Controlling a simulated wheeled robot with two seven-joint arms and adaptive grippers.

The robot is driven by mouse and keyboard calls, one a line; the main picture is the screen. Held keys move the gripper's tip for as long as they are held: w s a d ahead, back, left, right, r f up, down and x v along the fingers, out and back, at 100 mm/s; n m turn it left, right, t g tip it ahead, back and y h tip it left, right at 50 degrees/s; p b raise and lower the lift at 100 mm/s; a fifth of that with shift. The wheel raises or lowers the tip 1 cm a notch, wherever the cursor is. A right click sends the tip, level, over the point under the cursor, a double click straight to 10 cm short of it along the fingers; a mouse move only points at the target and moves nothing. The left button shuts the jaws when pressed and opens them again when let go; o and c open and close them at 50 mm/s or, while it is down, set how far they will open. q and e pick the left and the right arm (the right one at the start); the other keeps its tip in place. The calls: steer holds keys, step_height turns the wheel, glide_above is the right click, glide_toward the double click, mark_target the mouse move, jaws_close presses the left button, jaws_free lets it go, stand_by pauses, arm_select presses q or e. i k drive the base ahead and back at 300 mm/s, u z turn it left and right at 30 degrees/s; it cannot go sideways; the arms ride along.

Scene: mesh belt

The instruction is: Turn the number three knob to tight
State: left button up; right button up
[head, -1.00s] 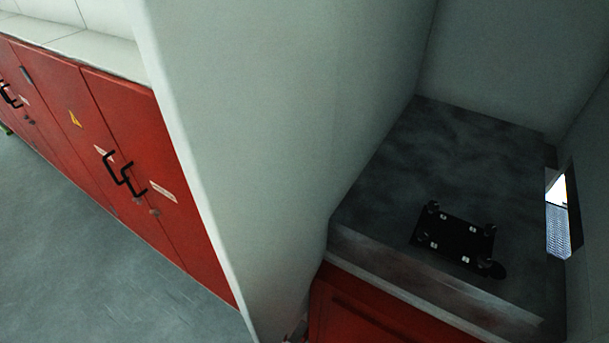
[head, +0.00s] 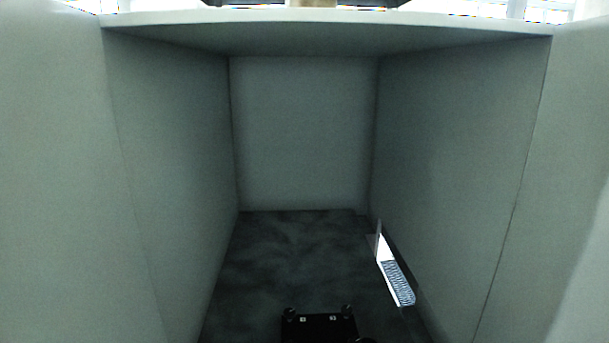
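A black plate-like device (head: 318,328) with small round knobs at its corners and small white labels lies on the dark floor of a grey booth, at the bottom edge of the head view. Its near part is cut off by the frame. Two of its knobs show at the far corners, a left one (head: 289,312) and a right one (head: 346,310). The numbers on the labels are too small to read, so I cannot tell which knob is number three. Neither of my grippers is in view.
The booth has a left wall (head: 175,150), a right wall (head: 455,150), a back wall (head: 303,135) and a top panel (head: 320,32). A bright slot with a mesh belt (head: 397,283) opens low in the right wall. The dark surface (head: 300,250) behind the device is clear.

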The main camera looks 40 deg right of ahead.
mark_target(346, 310)
steer(key=z, duration=1.45)
